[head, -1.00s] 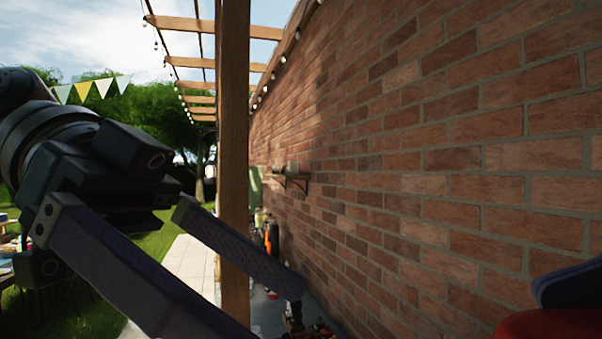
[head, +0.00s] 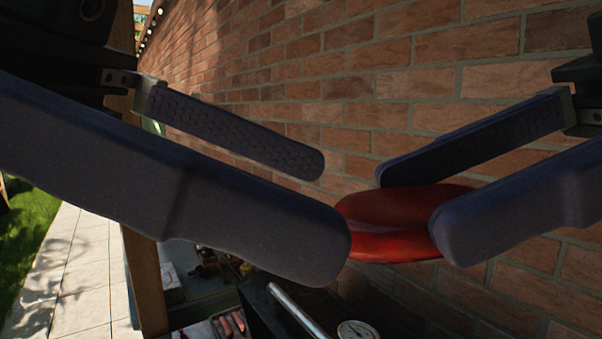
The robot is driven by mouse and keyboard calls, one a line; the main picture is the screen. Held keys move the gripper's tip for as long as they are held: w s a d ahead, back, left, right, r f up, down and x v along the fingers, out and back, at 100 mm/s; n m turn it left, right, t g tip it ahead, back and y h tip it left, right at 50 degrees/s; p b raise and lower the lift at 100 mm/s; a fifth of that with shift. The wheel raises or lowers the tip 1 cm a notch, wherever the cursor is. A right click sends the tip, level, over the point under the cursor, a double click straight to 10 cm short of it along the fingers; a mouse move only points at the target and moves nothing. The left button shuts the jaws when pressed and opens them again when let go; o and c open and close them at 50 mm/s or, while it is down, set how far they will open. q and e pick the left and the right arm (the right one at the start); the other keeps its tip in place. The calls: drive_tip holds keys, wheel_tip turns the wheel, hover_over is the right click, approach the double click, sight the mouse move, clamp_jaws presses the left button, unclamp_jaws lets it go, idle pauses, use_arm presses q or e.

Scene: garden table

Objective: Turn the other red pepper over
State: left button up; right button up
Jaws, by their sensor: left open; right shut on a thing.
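A glossy red pepper (head: 388,222) is held up close to the camera, right of the middle of the head view. My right gripper (head: 414,206) comes in from the right and is shut on it, one finger on the far side and one on the near side; the near finger hides its right end. My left gripper (head: 328,204) comes in from the left and is open. Its fingertips are at the pepper's left end, and the near fingertip overlaps the pepper's edge in the picture. I cannot tell whether they touch.
A brick wall (head: 430,85) fills the background. Below are a dark lid with a metal handle (head: 298,310) and a dial (head: 356,331). Left of these lies a tray with reddish items (head: 229,325). A wooden post (head: 143,275) and paving (head: 70,265) are at left.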

use_arm(q)
drive_tip(key=shift+x, duration=0.95)
drive_tip(key=c, duration=1.4)
drive_tip(key=shift+c, duration=0.2)
use_arm(e)
drive_tip(key=o, duration=1.4)
